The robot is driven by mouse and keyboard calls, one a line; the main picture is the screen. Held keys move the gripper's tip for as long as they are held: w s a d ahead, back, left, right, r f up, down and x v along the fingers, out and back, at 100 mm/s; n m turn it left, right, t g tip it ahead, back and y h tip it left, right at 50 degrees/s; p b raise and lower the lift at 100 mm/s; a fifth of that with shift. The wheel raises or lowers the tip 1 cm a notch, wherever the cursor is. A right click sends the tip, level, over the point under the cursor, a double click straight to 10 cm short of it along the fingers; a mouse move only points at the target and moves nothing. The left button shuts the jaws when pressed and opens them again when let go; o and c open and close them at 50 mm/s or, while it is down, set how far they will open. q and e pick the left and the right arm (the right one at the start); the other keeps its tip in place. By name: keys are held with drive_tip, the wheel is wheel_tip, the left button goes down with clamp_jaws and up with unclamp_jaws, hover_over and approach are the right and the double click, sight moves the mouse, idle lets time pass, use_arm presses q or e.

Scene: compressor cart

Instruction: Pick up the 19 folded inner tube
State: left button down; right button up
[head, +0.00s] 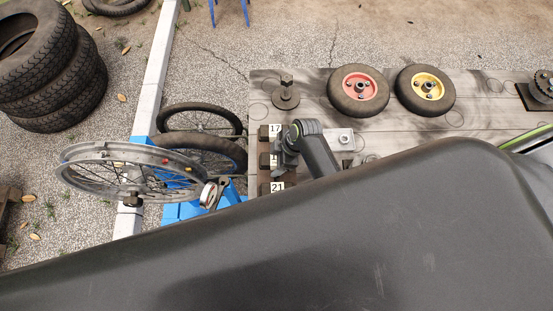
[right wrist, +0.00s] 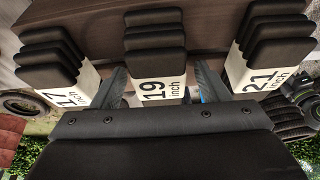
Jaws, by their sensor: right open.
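The 19 inch folded inner tube (right wrist: 155,62) is a black folded bundle with a white "19 inch" band, in the middle of the right wrist view. In the head view its dark bundle (head: 265,160) is partly hidden by my right gripper (head: 287,150). My right gripper, also in the right wrist view (right wrist: 160,85), is open. One finger shows on each side of the 19 band, between it and its neighbours; I cannot tell whether they touch it. My left gripper is not in view.
The 17 bundle (right wrist: 68,98) and 21 bundle (right wrist: 262,78) stand close on either side. The wooden bench top (head: 310,85) also holds a red-hubbed wheel (head: 358,91) and a yellow-hubbed wheel (head: 425,91). Spoked wheels (head: 130,170) stand left of it. My dark arm hides the lower head view.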

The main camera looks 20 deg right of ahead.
drive_tip(key=shift+f, duration=0.15)
drive_tip(key=c, duration=1.1)
drive_tip(key=shift+c, duration=1)
drive_tip(key=shift+r, duration=0.2)
